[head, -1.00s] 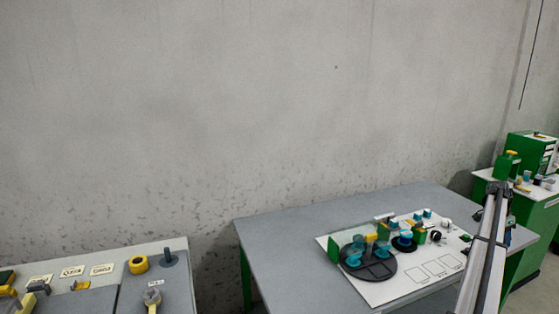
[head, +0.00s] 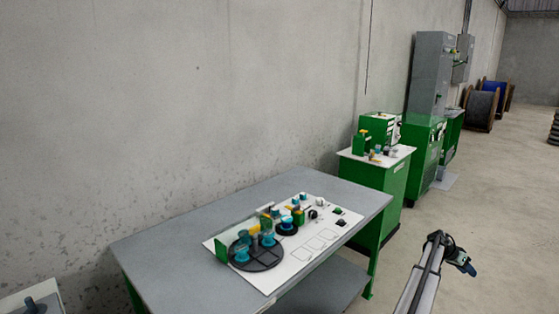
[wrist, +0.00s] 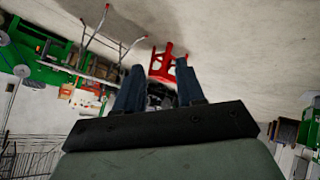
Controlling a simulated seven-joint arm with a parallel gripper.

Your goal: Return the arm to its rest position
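My arm rises from the bottom right of the head view, and my gripper (head: 466,266) is at its far end, small and dark, over bare floor right of the grey table. In the wrist view my gripper (wrist: 160,67) shows two blue-grey fingers standing apart. Nothing is seen held between them. A dark shape shows low between the fingers, too unclear to name. The gripper touches nothing that I can see.
A grey table (head: 190,225) carries a white board (head: 285,272) with several small parts. A green cabinet (head: 374,178) and grey cabinets stand behind. Cable reels (head: 482,108) are far back. The wrist view shows a red stool (wrist: 167,66). Floor (head: 480,200) at right is clear.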

